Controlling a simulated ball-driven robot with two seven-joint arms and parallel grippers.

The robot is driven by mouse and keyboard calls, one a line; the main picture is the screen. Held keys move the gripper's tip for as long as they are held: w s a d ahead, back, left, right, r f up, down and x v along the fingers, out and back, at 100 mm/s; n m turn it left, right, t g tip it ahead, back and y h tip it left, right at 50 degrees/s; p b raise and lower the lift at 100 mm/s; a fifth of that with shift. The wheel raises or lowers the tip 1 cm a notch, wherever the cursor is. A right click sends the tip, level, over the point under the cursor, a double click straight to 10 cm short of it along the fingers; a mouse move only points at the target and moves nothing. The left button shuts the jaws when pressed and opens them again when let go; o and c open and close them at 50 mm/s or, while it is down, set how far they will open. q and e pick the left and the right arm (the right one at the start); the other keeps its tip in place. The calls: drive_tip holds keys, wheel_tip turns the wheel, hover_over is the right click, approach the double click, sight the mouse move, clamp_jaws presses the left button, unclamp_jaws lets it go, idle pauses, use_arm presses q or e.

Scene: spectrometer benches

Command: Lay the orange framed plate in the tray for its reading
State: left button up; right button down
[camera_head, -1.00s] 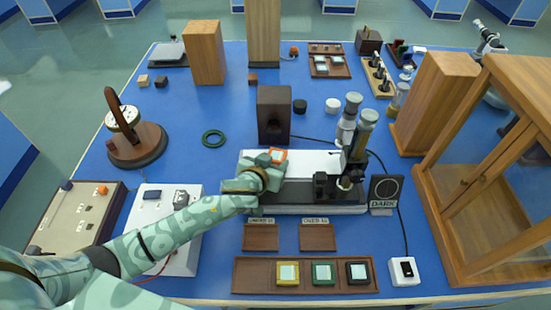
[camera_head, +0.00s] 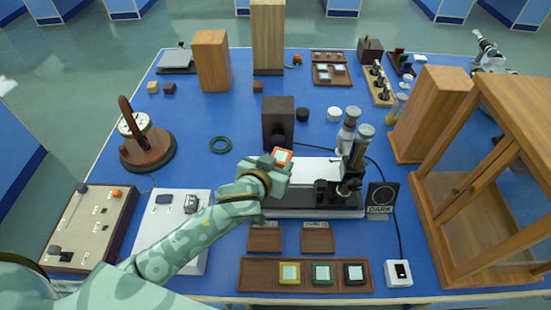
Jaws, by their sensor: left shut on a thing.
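The orange framed plate (camera_head: 282,157), with a pale centre, is held tilted at the tip of my left gripper (camera_head: 275,171). That gripper is shut on it, in front of the dark brown block and over the left part of the grey-white instrument bench (camera_head: 312,169). The fingers hide part of the plate and the bench. Two small brown trays, left (camera_head: 265,241) and right (camera_head: 317,241), lie empty in front of the bench, each with a label too small to read. A long brown tray (camera_head: 258,275) nearer me holds yellow, green and black framed plates. My right gripper is not in view.
The dark brown block (camera_head: 278,118) stands just behind the plate. Twin upright tubes (camera_head: 354,144) and a DARK sign (camera_head: 381,197) stand on the right. A wooden glazed case (camera_head: 490,190) fills the right side. Blue tabletop is clear around the green ring (camera_head: 220,144).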

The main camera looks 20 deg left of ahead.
use_arm(q)
drive_tip(key=s+d+r+p, duration=0.1)
drive_tip(key=s+d+r, duration=0.1)
drive_tip(key=s, duration=0.5)
drive_tip(key=shift+r, duration=0.45)
drive_tip(key=shift+s+d, duration=0.1)
drive_tip(key=shift+s, duration=0.4)
drive_tip(key=w+a+r+n+y, duration=0.1)
drive_tip(key=w+a+r, duration=0.3)
drive_tip(key=a+r, duration=0.7)
drive_tip(key=shift+m+h, duration=0.6)
drive_tip(key=s+d+f, duration=0.1)
drive_tip(key=d+f, duration=0.2)
drive_tip(key=s+d+f, duration=0.1)
drive_tip(key=d+f, duration=0.3)
drive_tip(key=s+d+f, duration=0.2)
drive_tip(key=d+f, duration=0.1)
drive_tip(key=d, duration=0.1)
drive_tip(key=shift+f, duration=0.35)
